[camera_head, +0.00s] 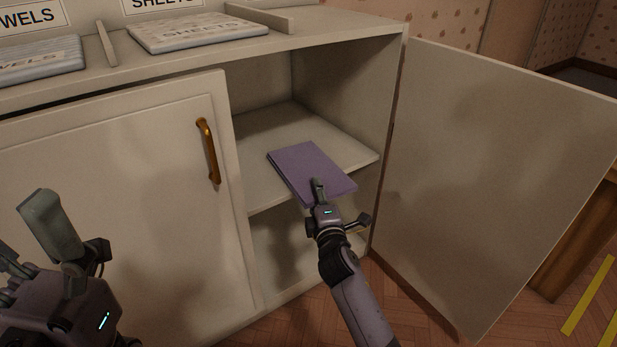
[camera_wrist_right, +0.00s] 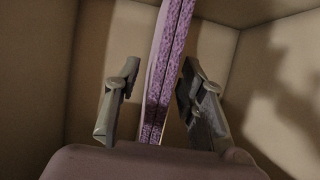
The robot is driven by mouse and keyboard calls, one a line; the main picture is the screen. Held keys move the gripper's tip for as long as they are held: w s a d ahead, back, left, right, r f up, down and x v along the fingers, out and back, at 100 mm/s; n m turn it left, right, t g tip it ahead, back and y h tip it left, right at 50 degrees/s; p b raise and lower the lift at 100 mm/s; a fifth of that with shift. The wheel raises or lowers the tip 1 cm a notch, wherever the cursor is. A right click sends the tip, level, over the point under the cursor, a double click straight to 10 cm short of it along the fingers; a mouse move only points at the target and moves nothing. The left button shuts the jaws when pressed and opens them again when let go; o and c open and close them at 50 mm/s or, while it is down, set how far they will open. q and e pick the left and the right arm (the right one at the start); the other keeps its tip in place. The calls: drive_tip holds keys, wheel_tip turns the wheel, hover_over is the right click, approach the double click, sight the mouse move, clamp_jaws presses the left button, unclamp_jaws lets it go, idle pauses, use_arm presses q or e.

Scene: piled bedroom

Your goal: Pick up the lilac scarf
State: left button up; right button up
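The lilac scarf (camera_head: 305,168) is folded into a flat rectangle. It lies on the middle shelf of the open cabinet, its near edge sticking out past the shelf front. My right gripper (camera_head: 338,203) is at that near edge, with one finger over the scarf's top. In the right wrist view the scarf's layered edge (camera_wrist_right: 168,65) runs between the two fingers (camera_wrist_right: 160,102) of the open gripper, with a gap visible on each side. My left gripper (camera_head: 32,240) is at the lower left, its fingers apart and empty, in front of the closed door.
The shelf (camera_head: 262,190) is otherwise bare where visible. The open cabinet door (camera_head: 490,180) stands to the right of my right arm. The closed door (camera_head: 120,200) with a brass handle (camera_head: 208,150) is on the left. Folded sheets (camera_head: 195,32) and towels (camera_head: 40,60) lie on top.

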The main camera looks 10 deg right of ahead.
drive_tip(key=shift+w, duration=0.3)
drive_tip(key=shift+c, duration=0.2)
clamp_jaws()
drive_tip(key=shift+r, duration=0.1)
